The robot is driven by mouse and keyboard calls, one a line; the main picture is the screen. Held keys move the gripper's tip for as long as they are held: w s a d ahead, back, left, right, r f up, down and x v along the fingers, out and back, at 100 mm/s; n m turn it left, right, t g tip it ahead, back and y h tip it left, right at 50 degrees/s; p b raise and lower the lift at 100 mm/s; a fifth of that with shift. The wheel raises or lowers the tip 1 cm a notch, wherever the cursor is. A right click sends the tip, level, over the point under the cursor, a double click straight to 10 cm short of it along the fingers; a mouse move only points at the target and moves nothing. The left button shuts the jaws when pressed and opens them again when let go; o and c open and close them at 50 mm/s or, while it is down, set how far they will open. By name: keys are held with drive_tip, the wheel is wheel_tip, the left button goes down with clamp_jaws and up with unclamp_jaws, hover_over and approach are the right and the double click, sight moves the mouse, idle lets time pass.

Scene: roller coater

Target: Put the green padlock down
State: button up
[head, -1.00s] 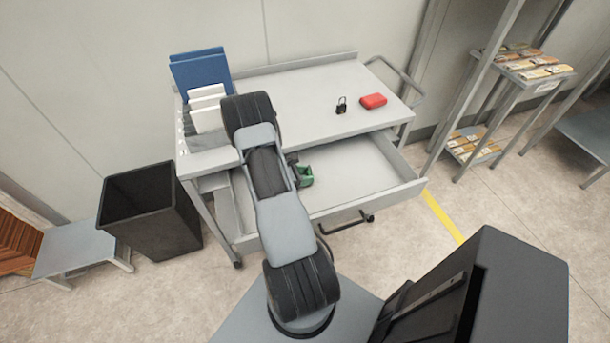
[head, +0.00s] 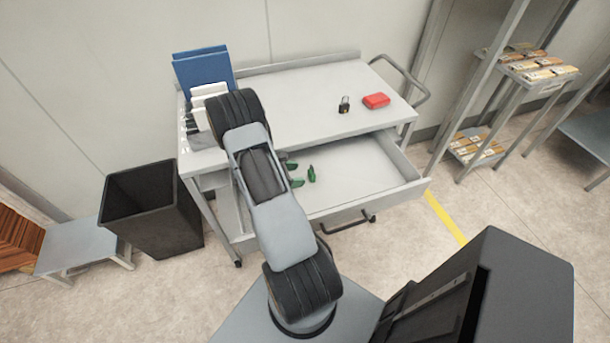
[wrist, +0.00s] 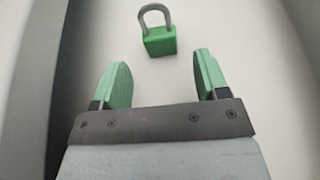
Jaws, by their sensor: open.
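The green padlock (head: 311,174) is inside the open drawer (head: 345,185) of the cart. In the wrist view the padlock (wrist: 160,41) has a green body and a grey shackle pointing away from my gripper. It appears to rest on the pale drawer floor. My gripper (head: 296,174) is open, with green fingers, just left of the padlock in the head view. In the wrist view my gripper (wrist: 163,64) has its fingers spread apart, and the padlock is beyond the fingertips, clear of both. My arm hides the drawer's left part in the head view.
A black bin (head: 152,210) is left of the cart. The drawer's right part is clear.

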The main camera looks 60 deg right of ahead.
drive_tip(key=v, duration=0.7)
drive_tip(key=shift+w+a+r+b, duration=0.1)
drive_tip(key=shift+a+r+b, duration=0.1)
drive_tip(key=shift+b, duration=0.1)
drive_tip(key=s+a+r+m+t+y, duration=0.2)
drive_tip(key=a+r+m+t+y, duration=0.3)
drive_tip(key=a+r, duration=0.5)
drive_tip(key=s+a+r+m+t+y, duration=0.3)
drive_tip(key=a+r+m+t+y, duration=0.2)
drive_tip(key=a+r, duration=0.6)
drive_tip(key=shift+a+m+t+y, duration=0.4)
drive_tip(key=shift+a+t, duration=0.5)
drive_tip(key=shift+a, duration=2.15)
drive_tip(key=shift+c, duration=0.2)
